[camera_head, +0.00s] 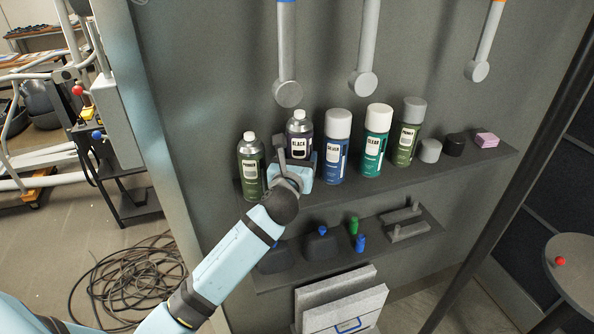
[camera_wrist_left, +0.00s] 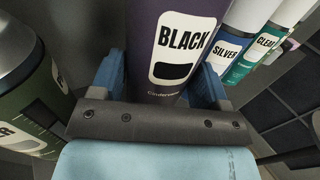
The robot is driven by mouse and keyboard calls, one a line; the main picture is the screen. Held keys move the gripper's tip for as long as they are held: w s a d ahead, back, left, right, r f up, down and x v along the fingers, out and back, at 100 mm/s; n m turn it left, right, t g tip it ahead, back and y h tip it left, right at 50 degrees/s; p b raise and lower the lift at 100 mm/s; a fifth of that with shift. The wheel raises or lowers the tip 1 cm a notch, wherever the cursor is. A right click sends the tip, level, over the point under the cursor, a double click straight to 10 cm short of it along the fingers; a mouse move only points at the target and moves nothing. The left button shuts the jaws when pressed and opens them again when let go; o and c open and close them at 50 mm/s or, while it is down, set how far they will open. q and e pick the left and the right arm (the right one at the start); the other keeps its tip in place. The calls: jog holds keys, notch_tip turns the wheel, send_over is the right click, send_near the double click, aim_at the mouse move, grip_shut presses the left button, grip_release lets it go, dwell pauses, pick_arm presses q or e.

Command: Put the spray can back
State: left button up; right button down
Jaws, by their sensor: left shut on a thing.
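The spray can labelled BLACK (camera_head: 299,127), dark with a white label, is upright at the shelf between a green can and the SILVER can. My left gripper (camera_head: 294,170) is shut on it from the front, around its lower part. In the left wrist view the BLACK can (camera_wrist_left: 178,40) stands between the two blue fingers of my left gripper (camera_wrist_left: 160,82). The can's base is hidden, so I cannot tell if it touches the shelf (camera_head: 330,195). My right gripper is not in view.
Close by stand a green can (camera_head: 251,175) on the left and the SILVER can (camera_head: 337,150), CLEAR can (camera_head: 376,145) and another green can (camera_head: 408,135) on the right. A lower shelf (camera_head: 290,275) holds small parts. Grey tools (camera_head: 287,60) hang above.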

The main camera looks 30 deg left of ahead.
pick_arm(q)
notch_tip(320, 180, down, 4)
jog(key=shift+a+r, duration=0.1)
jog(key=shift+r, duration=0.1)
jog(key=shift+w+f, duration=0.1)
jog(key=shift+a+f, duration=0.1)
jog(key=shift+f, duration=0.05)
jog(key=o, duration=1)
